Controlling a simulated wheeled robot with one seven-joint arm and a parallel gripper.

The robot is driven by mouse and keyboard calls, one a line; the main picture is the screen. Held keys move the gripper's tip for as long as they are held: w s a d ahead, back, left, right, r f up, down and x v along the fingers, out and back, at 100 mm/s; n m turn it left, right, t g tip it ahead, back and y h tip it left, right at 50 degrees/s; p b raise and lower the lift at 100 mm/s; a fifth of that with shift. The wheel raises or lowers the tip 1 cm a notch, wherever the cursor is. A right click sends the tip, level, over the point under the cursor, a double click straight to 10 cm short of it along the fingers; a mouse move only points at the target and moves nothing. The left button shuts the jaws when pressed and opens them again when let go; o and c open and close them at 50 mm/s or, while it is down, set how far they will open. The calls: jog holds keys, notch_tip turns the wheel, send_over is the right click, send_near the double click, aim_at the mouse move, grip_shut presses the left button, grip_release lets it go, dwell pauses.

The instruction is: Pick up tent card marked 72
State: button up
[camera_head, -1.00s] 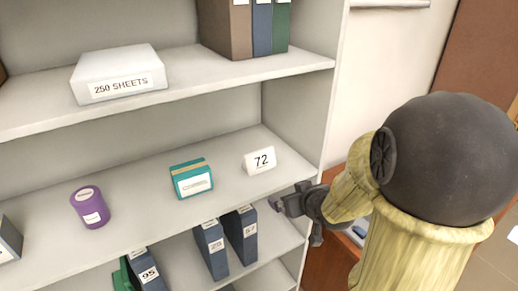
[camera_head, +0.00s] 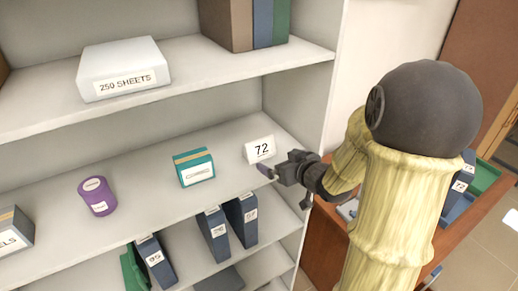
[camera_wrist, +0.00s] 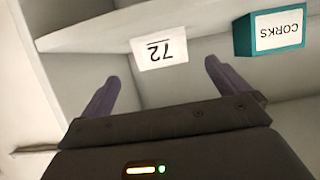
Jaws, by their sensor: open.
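The white tent card marked 72 (camera_head: 260,149) stands on the middle shelf (camera_head: 150,211), near its right end. In the wrist view the card (camera_wrist: 160,50) appears upside down, ahead of and between my two fingers. My gripper (camera_head: 268,170) is at the front edge of that shelf, just in front of the card and slightly below it in the picture. In the wrist view my gripper (camera_wrist: 160,82) is open, with nothing between its purple fingers. The card looks apart from the fingers.
A teal box (camera_head: 194,167), labelled CORKS in the wrist view (camera_wrist: 277,31), stands left of the card. A purple canister (camera_head: 97,196) is farther left. The upper shelf holds a white 250 SHEETS box (camera_head: 123,69). Blue binders (camera_head: 242,219) stand below. The shelf's side wall (camera_head: 305,95) is close right.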

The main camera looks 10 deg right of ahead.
aim_at(262, 151)
jog(key=p+x, duration=0.2)
jog(key=x, duration=0.6)
jog(key=shift+w, duration=0.1)
jog(key=shift+w+a+p, duration=0.2)
jog(key=shift+w+p, duration=0.4)
jog(key=shift+p, duration=0.05)
jog(key=shift+p+x, duration=1)
jog(key=shift+x, duration=1)
jog(key=shift+d, duration=0.1)
jog(key=c, duration=0.7)
